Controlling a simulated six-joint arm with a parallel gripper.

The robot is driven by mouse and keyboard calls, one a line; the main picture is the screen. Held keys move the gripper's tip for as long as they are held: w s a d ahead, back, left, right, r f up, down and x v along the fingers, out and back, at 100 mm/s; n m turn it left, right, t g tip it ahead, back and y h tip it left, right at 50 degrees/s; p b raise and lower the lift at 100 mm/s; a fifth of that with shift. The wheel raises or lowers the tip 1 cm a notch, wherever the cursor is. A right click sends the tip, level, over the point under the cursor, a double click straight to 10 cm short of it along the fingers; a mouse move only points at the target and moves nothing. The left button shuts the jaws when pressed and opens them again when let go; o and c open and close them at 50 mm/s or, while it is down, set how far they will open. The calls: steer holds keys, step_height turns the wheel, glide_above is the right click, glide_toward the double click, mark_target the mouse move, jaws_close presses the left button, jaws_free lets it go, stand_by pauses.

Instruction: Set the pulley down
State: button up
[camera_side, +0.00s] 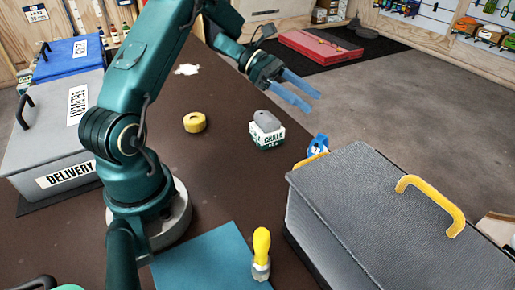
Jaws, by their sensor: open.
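My gripper (303,97) is at the upper middle, above the dark table, with its two blue fingers apart and nothing seen between them. A small blue and white item (318,145), which looks like the pulley, sits behind the far left corner of the large grey box, right of and below my gripper in the picture. A yellow part (309,159) shows beside it. The grey box hides some of it, so I cannot tell its full shape. My gripper is apart from it.
A chalk box (266,137) with a grey top stands mid-table. A yellow tape roll (194,122) lies left of it. A yellow-handled tool (261,248) is at a teal mat (205,258). The large grey box (385,215) blocks the right; a grey delivery box (55,130) stands left.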

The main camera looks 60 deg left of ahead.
steer(key=w+r+n+t+y, duration=0.6)
steer(key=w+r+n+t, duration=0.15)
steer(key=r+n, duration=0.4)
steer(key=s+a+r+n+y, duration=0.1)
steer(key=s+r+n+y, duration=0.2)
steer(key=n, duration=0.4)
steer(key=s+a+r+n+y, duration=0.15)
steer(key=n+y, duration=0.25)
steer(key=n, duration=0.4)
steer(key=s+d+f+n+g, duration=0.3)
steer(key=s+n, duration=0.4)
steer(key=s, duration=0.1)
steer(key=s+d+f+n+g+h, duration=0.1)
steer(key=s+d+f+n+g, duration=0.2)
steer(key=s+n, duration=0.3)
steer(key=s+d+f+n+g, duration=0.3)
steer(key=s+n, duration=0.4)
steer(key=s, duration=0.3)
steer(key=shift+d+f+n, duration=0.35)
steer(key=shift+d+f, duration=0.5)
